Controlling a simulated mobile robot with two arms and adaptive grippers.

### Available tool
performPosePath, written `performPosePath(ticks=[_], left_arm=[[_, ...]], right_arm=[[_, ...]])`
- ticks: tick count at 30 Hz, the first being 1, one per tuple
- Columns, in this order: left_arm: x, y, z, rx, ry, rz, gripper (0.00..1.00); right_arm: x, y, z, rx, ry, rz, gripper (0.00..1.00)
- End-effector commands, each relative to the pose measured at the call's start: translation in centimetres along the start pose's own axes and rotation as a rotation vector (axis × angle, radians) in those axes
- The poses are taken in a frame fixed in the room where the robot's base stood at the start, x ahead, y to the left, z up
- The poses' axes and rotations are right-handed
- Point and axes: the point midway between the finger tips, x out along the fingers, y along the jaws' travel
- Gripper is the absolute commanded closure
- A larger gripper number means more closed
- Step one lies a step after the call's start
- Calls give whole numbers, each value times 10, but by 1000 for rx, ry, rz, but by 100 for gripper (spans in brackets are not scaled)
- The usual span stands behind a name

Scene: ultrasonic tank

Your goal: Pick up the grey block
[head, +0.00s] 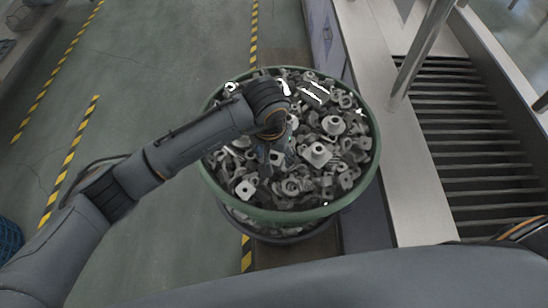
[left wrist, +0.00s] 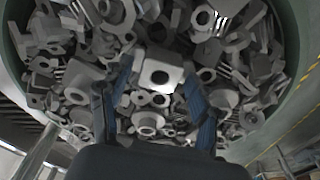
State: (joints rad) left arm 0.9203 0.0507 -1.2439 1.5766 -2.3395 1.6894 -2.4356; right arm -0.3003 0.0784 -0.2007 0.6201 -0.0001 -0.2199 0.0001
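A grey block (left wrist: 160,75) with a round hole in its face lies on the heap of metal parts, in the middle of the left wrist view. My left gripper (left wrist: 158,68) is open, with one blue finger to each side of this block and a narrow gap showing on both sides. In the head view my left gripper (head: 275,154) points down into the heap, left of its middle. The arm hides part of the heap there. Whether the fingers touch neighbouring parts I cannot tell. My right gripper is not in view.
A round green-rimmed bin (head: 371,170) holds the many grey parts, piled close together. To its right are a pale metal ledge (head: 395,150) and a slatted dark grille (head: 475,140), with a slanted metal post (head: 420,55). The floor on the left is open.

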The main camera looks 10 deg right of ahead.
Motion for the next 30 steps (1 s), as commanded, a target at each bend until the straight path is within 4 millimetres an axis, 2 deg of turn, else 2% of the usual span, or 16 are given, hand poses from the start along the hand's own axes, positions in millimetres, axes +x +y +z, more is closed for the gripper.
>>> performPosePath(ticks=[1, 7, 17, 23, 26, 30], left_arm=[[0, 0, 0, 0, 0, 0, 54], [0, 0, 0, 0, 0, 0, 95], [-2, 0, -1, 0, 2, 0, 95], [-13, -1, -3, 2, 5, -3, 95], [-26, -1, -6, 2, 8, -4, 95], [-62, 8, 14, 8, 10, -2, 95]], right_arm=[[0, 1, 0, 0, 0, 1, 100], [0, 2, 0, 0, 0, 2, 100], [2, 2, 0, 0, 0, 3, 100], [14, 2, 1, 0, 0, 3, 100], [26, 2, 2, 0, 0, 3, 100], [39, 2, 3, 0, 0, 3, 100]])
